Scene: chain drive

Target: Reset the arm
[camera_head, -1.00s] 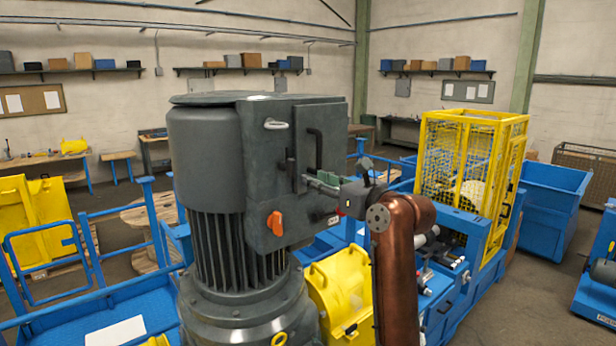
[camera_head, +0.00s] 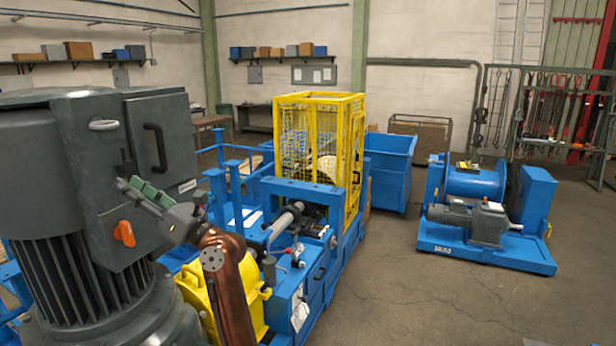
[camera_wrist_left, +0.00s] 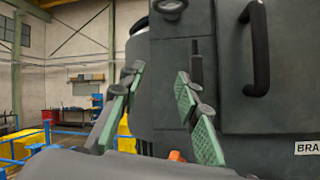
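My left gripper (camera_head: 138,190), with green finger pads, is in front of the dark grey electrical box on the big motor. Its copper-coloured arm rises from the bottom of the head view. In the left wrist view the two fingers (camera_wrist_left: 160,75) are spread apart, with nothing held between them. A dark upright lever (camera_wrist_left: 196,62) on the box face shows just behind the right-hand finger; I cannot tell whether they touch. The orange knob (camera_head: 124,233) on the box is below the gripper. A black door handle (camera_head: 155,146) is above and to its right. My right gripper is not in view.
The grey motor (camera_head: 62,200) fills the left side. A yellow guard (camera_head: 196,292) and blue machine with a yellow mesh cage (camera_head: 358,150) stand beside the arm. A blue winch (camera_head: 480,185) stands at right. The floor (camera_head: 430,305) at lower right is clear.

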